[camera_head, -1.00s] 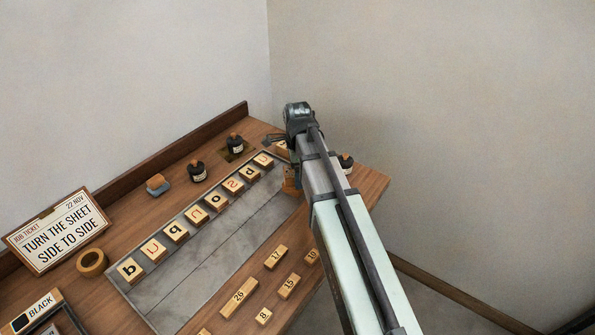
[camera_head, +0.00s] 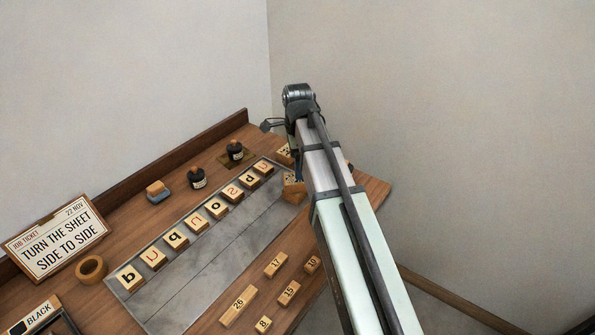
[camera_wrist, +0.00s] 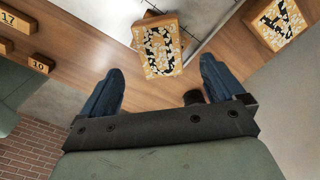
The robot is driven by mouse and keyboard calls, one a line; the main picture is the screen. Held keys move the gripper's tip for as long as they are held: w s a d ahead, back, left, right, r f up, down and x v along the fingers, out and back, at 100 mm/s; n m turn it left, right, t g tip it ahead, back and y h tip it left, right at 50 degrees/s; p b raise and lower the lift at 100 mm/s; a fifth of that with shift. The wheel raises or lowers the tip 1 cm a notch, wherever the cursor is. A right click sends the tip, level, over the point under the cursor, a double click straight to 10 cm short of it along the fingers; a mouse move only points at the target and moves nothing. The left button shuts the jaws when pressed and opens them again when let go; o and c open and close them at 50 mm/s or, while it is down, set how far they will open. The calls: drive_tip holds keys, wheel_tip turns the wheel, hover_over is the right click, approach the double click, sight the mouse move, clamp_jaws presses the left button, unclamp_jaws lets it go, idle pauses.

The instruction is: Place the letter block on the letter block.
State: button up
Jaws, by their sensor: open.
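A wooden block with a speckled black-and-white face (camera_wrist: 160,48) lies just beyond my open fingertips (camera_wrist: 162,66) in the wrist view. It sits turned on top of another wooden block (camera_wrist: 151,14), mostly hidden beneath it. In the head view this stack (camera_head: 293,187) stands by the right end of the grey slab, partly behind my arm. A second speckled block (camera_wrist: 276,22) lies apart at the upper right of the wrist view; in the head view it (camera_head: 284,154) shows behind the stack. My gripper is empty, above the stack; its fingers are largely hidden in the head view.
A row of letter blocks (camera_head: 196,223) runs along the grey slab (camera_head: 214,262). Numbered wooden pieces (camera_head: 239,306) lie in front.

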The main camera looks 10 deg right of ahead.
drive_tip(key=shift+r, duration=2.5)
